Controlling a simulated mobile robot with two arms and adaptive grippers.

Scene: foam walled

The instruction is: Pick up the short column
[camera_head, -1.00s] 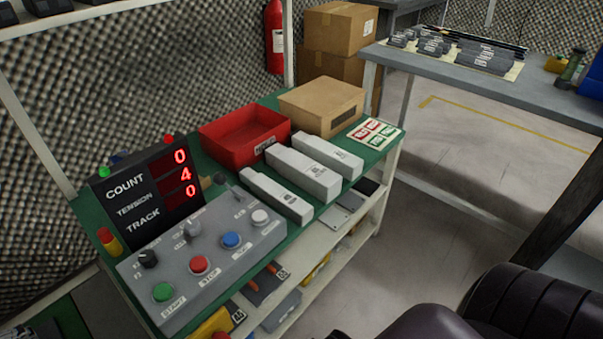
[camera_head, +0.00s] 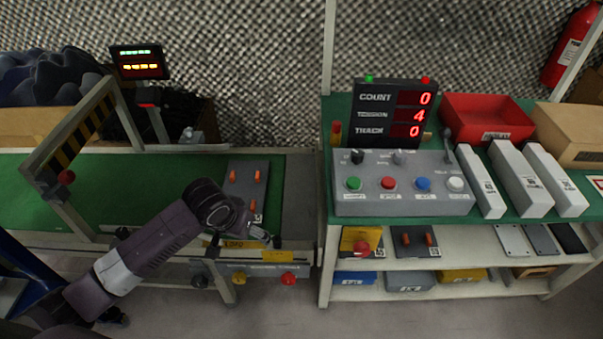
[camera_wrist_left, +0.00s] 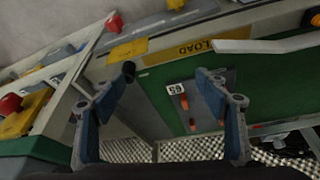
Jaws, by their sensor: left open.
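Three pale rectangular blocks lie side by side on the green bench at the right of the head view: a left block (camera_head: 482,180), a wider middle block (camera_head: 522,180) and a right block (camera_head: 556,180). I cannot tell which one is the short column. My left gripper (camera_head: 272,242) is far left of them, low at the front edge of the green conveyor table. In the wrist view my left gripper (camera_wrist_left: 166,74) is open, with nothing between its fingers. My right gripper is not in view.
A grey plate with orange pegs (camera_head: 248,190) lies on the conveyor table near my gripper. A control box (camera_head: 403,200) stands left of the blocks, a red bin (camera_head: 487,118) behind them. Shelves lie below. A gap separates the two tables.

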